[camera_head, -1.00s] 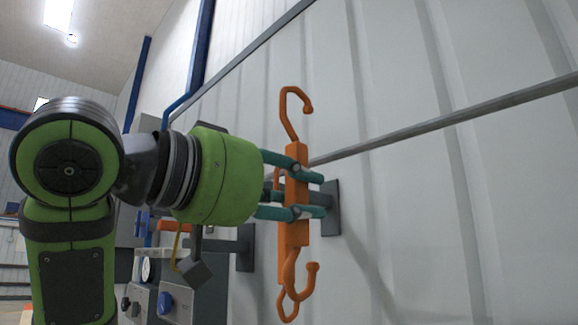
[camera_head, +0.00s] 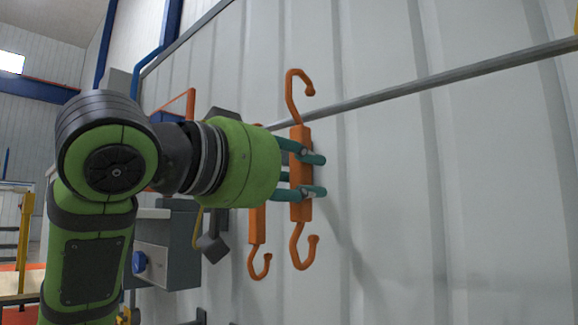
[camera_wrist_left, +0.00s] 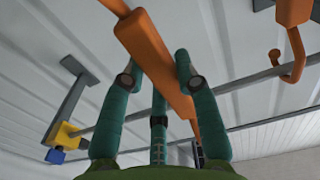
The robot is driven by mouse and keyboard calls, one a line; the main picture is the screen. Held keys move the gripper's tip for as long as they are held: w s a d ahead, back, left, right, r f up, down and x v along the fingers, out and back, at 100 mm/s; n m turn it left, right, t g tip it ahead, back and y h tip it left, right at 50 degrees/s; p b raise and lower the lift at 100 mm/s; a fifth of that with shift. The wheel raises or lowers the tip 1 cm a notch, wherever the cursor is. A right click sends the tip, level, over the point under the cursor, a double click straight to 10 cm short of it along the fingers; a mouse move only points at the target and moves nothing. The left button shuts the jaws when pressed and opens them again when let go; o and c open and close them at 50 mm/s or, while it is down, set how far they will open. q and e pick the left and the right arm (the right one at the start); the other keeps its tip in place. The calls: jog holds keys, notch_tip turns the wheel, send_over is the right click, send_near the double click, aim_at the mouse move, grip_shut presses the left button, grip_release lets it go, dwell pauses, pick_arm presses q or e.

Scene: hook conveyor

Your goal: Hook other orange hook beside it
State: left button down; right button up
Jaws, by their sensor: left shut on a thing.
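My left gripper (camera_head: 308,174) is shut around the body of an orange hook (camera_head: 301,210) in the head view. The held hook is upright, with an open hook at its top and another at its bottom. Its upper hook shows above the grey rail's line; contact with the rail cannot be told. The other orange hook (camera_head: 257,228) hangs to the left, partly hidden behind my gripper. In the left wrist view, the held hook (camera_wrist_left: 150,50) lies between my fingers (camera_wrist_left: 156,75), and the other hook (camera_wrist_left: 293,48) shows at the right, apart from it.
The grey rail (camera_head: 430,86) slants across in front of the pale ribbed wall (camera_head: 450,200). A grey box with a blue knob (camera_head: 139,261) stands at lower left, near my arm. A grey bracket with a yellow block (camera_wrist_left: 64,133) shows left in the wrist view.

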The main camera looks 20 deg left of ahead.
aim_at(310, 203)
pick_arm(q)
jog(key=shift+p+x, duration=0.5)
jog(key=shift+x, duration=1.25)
jog(key=shift+w+d+f+b, duration=0.1)
jog(key=shift+w+f+b, duration=0.05)
jog(key=shift+f+b, duration=0.65)
jog(key=shift+w+d+f+b, duration=0.1)
jog(key=shift+f+b, duration=0.55)
jog(key=shift+f, duration=0.2)
jog(key=c, duration=0.8)
grip_release()
jog(key=shift+c, duration=0.2)
jog(key=shift+a, duration=0.1)
